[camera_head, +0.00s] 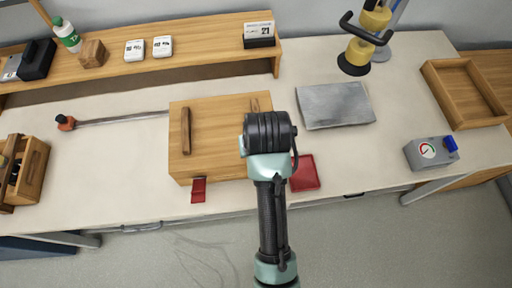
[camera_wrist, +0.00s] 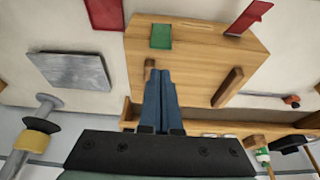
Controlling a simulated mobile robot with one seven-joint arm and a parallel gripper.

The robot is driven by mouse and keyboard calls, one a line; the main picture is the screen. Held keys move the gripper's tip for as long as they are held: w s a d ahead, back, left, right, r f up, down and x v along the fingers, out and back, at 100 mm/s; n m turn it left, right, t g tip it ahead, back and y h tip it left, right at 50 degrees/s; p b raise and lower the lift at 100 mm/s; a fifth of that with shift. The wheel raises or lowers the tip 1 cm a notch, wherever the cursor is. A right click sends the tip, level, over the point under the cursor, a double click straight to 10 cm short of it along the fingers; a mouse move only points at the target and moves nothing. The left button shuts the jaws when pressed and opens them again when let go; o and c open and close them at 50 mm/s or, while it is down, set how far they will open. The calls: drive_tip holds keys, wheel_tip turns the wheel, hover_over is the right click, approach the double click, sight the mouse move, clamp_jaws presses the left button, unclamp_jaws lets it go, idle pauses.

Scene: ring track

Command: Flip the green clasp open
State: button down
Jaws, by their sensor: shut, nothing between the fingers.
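A wooden box (camera_head: 207,140) stands on the bench and also shows in the wrist view (camera_wrist: 195,65). In the wrist view a flat green piece (camera_wrist: 161,36), apparently the green clasp, is at the box's edge; my arm hides it in the head view. A red flap (camera_head: 198,190) juts out at the box's front edge, also seen in the wrist view (camera_wrist: 249,18). My gripper (camera_wrist: 158,72) is shut and empty, over the box. Its blue fingertips appear apart from the green piece. In the head view my wrist covers the fingers.
A wooden bar handle (camera_head: 186,131) stands on the box's left part. A red tray (camera_head: 305,173) lies right of my arm. A grey plate (camera_head: 335,105), a gauge box (camera_head: 430,153) and a wooden tray (camera_head: 465,92) are farther right. A shelf (camera_head: 205,50) runs behind.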

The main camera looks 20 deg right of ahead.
drive_tip(key=p+x, duration=0.1)
drive_tip(key=x, duration=0.9)
drive_tip(key=shift+r, duration=0.1)
idle(0.3)
drive_tip(key=shift+a+t+b, duration=0.1)
drive_tip(key=shift+t+b, duration=0.2)
